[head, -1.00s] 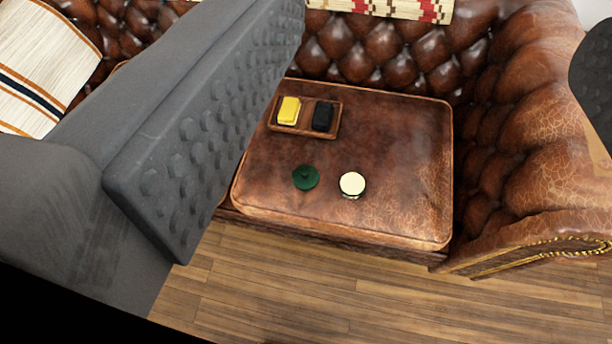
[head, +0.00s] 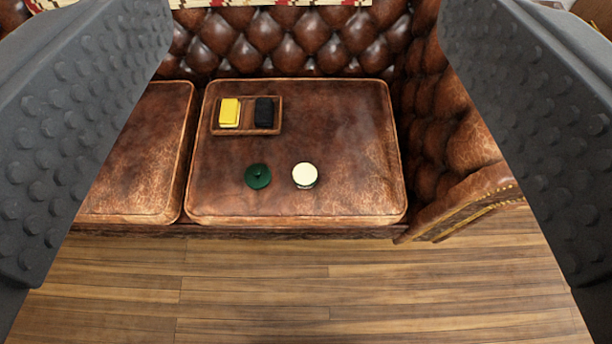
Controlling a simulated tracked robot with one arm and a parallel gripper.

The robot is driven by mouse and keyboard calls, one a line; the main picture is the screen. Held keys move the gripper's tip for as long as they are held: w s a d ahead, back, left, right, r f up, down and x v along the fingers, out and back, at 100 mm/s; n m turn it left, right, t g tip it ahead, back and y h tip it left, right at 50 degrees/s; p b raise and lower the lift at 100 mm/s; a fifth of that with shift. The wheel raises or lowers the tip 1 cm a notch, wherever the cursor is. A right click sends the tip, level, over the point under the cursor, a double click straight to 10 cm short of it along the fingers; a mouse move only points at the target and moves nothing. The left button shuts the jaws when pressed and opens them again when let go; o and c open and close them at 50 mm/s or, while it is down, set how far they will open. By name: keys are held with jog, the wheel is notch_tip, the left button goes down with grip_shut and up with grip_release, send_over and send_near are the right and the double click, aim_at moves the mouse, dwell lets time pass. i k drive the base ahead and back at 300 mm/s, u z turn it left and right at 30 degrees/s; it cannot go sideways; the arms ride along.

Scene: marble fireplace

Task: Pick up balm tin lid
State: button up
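A round dark green lid with a small knob, which looks like the balm tin lid (head: 258,176), lies on the right leather seat cushion (head: 340,120) of a brown sofa. A round tin with a cream top (head: 305,175) stands just right of it, apart from it. My gripper (head: 305,150) is open and empty. Its two dark grey studded fingers frame the left and right sides of the view, and the lid and tin show between them, farther off.
A brown wooden tray (head: 247,129) with a yellow block (head: 229,112) and a black block (head: 264,112) lies behind the lid. The tufted sofa back (head: 290,45) and right armrest (head: 465,195) bound the cushion. Clear wooden floor (head: 300,285) lies in front.

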aim_at(258, 176)
jog(key=z, duration=2.6)
jog(key=k, duration=1.05)
jog(key=u, duration=1.6)
jog(key=i, duration=1)
jog(key=z, duration=0.05)
